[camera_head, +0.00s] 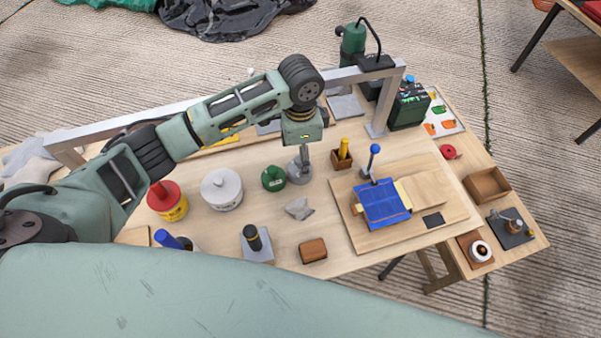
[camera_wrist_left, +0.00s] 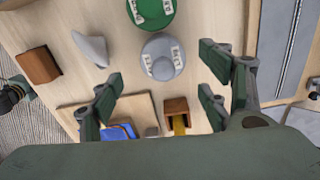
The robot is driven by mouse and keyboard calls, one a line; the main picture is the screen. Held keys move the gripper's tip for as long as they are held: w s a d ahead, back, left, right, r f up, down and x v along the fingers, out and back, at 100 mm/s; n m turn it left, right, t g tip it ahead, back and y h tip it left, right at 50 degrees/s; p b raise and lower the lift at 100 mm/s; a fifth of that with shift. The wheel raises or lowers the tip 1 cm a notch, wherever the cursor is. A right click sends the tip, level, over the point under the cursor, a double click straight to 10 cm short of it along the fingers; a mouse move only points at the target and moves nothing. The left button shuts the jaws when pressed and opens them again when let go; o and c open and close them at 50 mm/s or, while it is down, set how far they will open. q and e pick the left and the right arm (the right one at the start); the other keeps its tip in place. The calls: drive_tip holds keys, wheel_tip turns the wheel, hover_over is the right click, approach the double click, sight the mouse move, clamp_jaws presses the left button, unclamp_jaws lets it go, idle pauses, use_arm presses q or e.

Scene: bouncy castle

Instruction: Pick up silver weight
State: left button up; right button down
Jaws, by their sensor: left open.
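The silver weight (camera_head: 299,173) is a grey round piece with a narrow upright handle, standing on the wooden table below my left gripper (camera_head: 303,130). In the left wrist view the silver weight (camera_wrist_left: 162,57) shows as a grey disc with white labels. There my left gripper (camera_wrist_left: 158,88) has its green fingers spread wide, with nothing between them. The weight appears below and slightly beyond the fingers, and I see no contact. My right gripper is not in view.
A green weight (camera_head: 273,178) stands close to the left of the silver one. A grey stone-like piece (camera_head: 299,208) lies in front. A wooden holder (camera_head: 341,159) and a board with a blue piece (camera_head: 384,205) are to the right. A metal frame (camera_head: 345,76) crosses behind.

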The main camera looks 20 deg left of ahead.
sight(294, 168)
use_arm(q)
drive_tip(key=shift+s+f, duration=0.1)
drive_tip(key=shift+f, duration=0.8)
drive_tip(key=f, duration=0.3)
drive_tip(key=f+p, duration=0.1)
drive_tip(key=f, duration=0.2)
drive_tip(key=shift+w+d, duration=0.1)
drive_tip(key=shift+w, duration=0.1)
drive_tip(key=shift+c, duration=0.3)
clamp_jaws()
drive_tip(key=shift+w+r, duration=0.1)
drive_tip(key=shift+r, duration=0.1)
